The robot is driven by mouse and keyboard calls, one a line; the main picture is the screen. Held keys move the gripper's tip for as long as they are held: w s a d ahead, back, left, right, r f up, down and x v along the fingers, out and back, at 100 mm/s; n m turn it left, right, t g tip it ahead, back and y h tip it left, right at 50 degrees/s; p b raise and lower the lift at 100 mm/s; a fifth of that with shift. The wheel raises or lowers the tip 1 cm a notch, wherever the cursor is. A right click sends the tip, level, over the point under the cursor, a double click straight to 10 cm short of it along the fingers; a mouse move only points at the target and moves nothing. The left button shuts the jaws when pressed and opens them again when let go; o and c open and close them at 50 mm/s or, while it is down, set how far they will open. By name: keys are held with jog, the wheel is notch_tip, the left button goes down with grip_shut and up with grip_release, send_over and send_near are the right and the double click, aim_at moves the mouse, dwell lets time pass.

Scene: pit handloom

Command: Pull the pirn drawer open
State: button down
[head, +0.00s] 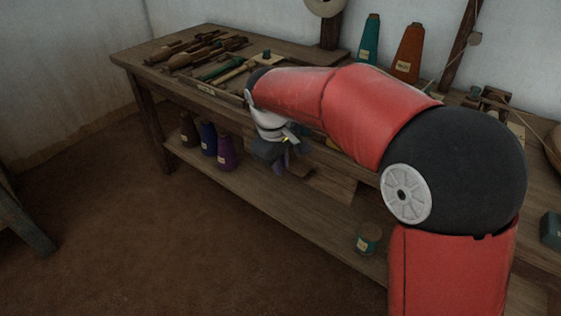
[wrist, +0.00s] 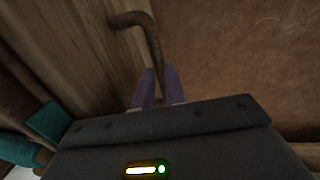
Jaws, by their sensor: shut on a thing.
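The pirn drawer shows in the head view as a wooden box (head: 328,186) under the bench top, largely behind my arm. In the wrist view its wooden front (wrist: 92,48) fills the upper left, with a dark, bent bar handle (wrist: 131,19) standing out from it. My gripper (wrist: 160,76) is shut on the handle, with one purple-grey finger on each side of the bar. In the head view my gripper (head: 284,151) is just in front of the bench, below the top. How far the drawer stands out is hard to tell.
The wooden bench (head: 140,62) carries several tools at its left end and teal (head: 369,40) and orange (head: 409,52) cones at the back. Dark and purple cones (head: 226,152) and a teal spool (head: 367,241) stand on the lower shelf. The floor (head: 150,235) in front is clear.

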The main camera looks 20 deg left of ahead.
jog(key=s+a, duration=0.3)
jog(key=s, duration=0.5)
jog(key=s+a, duration=0.4)
jog(key=s, duration=0.5)
jog(key=shift+s, duration=0.1)
jog(key=c, duration=1.7)
grip_release()
jog(key=shift+r, duration=0.1)
jog(key=r, duration=0.2)
jog(key=s+r+p, duration=0.1)
jog(key=r, duration=0.4)
jog(key=shift+s+a+r, duration=0.15)
jog(key=shift+a+r, duration=0.1)
jog(key=shift+a, duration=0.05)
